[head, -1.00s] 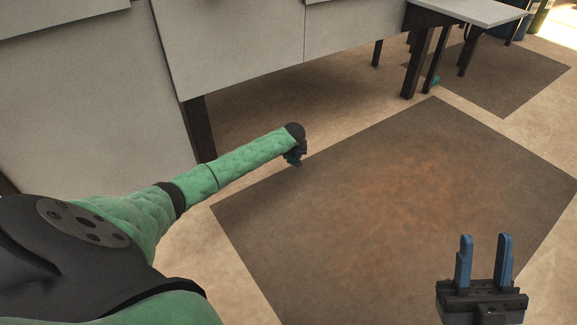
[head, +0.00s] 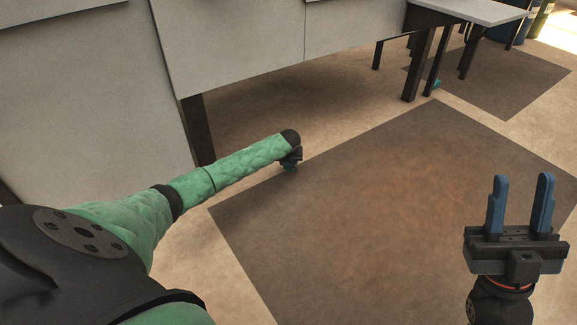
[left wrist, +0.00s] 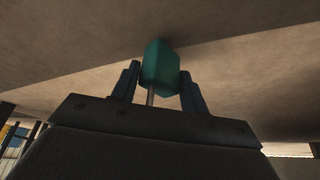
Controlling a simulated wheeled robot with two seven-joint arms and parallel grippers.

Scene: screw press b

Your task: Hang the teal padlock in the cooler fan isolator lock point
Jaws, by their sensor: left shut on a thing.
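I see no cooler fan isolator or lock point in these views.
A dark mat (head: 400,210) covers the open floor. A grey panelled bench or cabinet (head: 240,55) on dark legs stands behind the left arm. A pale table (head: 475,10) is at upper right, with a small teal thing (head: 437,84) near its leg.

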